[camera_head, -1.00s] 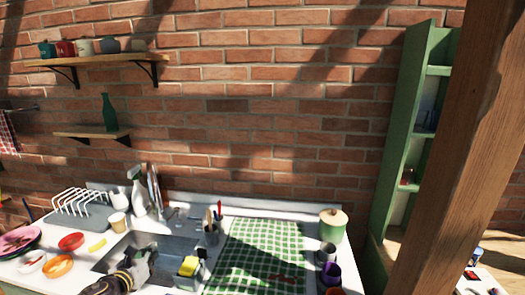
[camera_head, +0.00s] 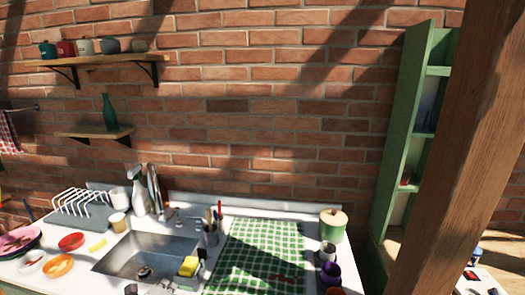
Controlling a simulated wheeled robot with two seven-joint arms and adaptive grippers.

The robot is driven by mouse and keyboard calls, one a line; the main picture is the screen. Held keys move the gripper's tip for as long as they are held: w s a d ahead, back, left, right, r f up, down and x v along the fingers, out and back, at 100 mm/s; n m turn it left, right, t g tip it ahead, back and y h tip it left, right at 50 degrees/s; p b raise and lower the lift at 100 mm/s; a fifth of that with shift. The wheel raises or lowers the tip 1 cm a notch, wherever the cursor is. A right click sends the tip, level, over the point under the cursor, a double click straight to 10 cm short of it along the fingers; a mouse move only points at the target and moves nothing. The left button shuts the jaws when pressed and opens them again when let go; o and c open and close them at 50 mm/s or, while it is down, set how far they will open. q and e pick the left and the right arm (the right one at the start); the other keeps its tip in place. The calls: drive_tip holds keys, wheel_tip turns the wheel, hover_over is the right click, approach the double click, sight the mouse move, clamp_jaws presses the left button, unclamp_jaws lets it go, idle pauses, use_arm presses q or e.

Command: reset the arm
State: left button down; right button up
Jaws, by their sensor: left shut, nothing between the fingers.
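My left gripper (camera_head: 160,288) shows only as a small grey part at the bottom edge, in front of the sink (camera_head: 178,247). It is shut and holds nothing. Most of it and its arm are cut off by the frame. My right gripper is not in view.
A yellow sponge (camera_head: 189,265) is at the sink's right side. A green checked cloth (camera_head: 255,255) lies right of it, beside a green canister (camera_head: 333,226) and small cups. A dish rack (camera_head: 82,212), bowls and plates fill the left counter. The sink basin is clear above.

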use_arm(q)
drive_tip(key=s+d+f+n+g, duration=0.2)
drive_tip(key=s+f+n+g, duration=0.1)
drive_tip(key=s+n, duration=0.4)
drive_tip(key=s+d+f+n+g+h, duration=0.1)
drive_tip(key=s+d+f+n+g, duration=0.15)
drive_tip(key=s+n, duration=0.4)
drive_tip(key=s+d+f+n+g, duration=0.2)
drive_tip(key=s+n+g, duration=0.1)
drive_tip(key=s+n, duration=0.4)
wheel_tip(320, 180, down, 38)
drive_tip(key=s+a+b, duration=0.1)
drive_tip(key=s+b, duration=0.1)
drive_tip(key=b, duration=0.3)
drive_tip(key=s+a+f+g+b, duration=0.1)
drive_tip(key=s+a+f+b, duration=0.1)
drive_tip(key=s+f, duration=0.8)
drive_tip(key=s+a+f+g+b, duration=0.1)
drive_tip(key=s+a+f+b, duration=0.2)
drive_tip(key=s+f, duration=0.8)
wheel_tip(320, 180, down, 4)
drive_tip(key=shift+s+a+r+m, duration=0.25)
drive_tip(key=shift+a+m, duration=0.1)
drive_tip(key=shift+a, duration=0.1)
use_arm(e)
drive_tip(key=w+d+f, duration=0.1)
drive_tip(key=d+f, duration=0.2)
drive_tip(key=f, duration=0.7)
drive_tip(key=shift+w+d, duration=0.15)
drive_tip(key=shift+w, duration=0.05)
